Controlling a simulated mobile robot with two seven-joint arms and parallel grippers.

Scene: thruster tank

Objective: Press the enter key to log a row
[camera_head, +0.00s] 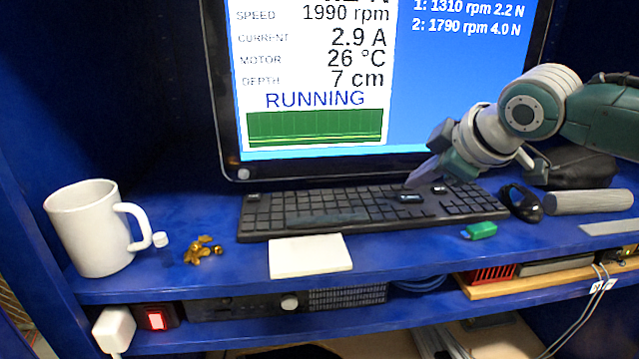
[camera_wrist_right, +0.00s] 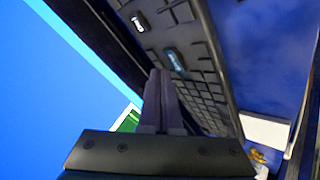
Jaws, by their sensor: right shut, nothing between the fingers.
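The black keyboard (camera_head: 330,212) lies on the blue shelf below the monitor (camera_head: 320,120); it also shows in the right wrist view (camera_wrist_right: 200,75). A wide key with a pale label, which looks like the enter key (camera_head: 410,198), is at the right of the main key block; it also shows in the wrist view (camera_wrist_right: 175,60). My right gripper (camera_head: 411,183) is shut and empty, its tips pointing down at the keyboard's back edge, just behind that key. In the wrist view its fingers (camera_wrist_right: 160,74) appear beside the keys; contact cannot be told. My left gripper is not in view.
The monitor reads RUNNING and lists two numbered rows.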

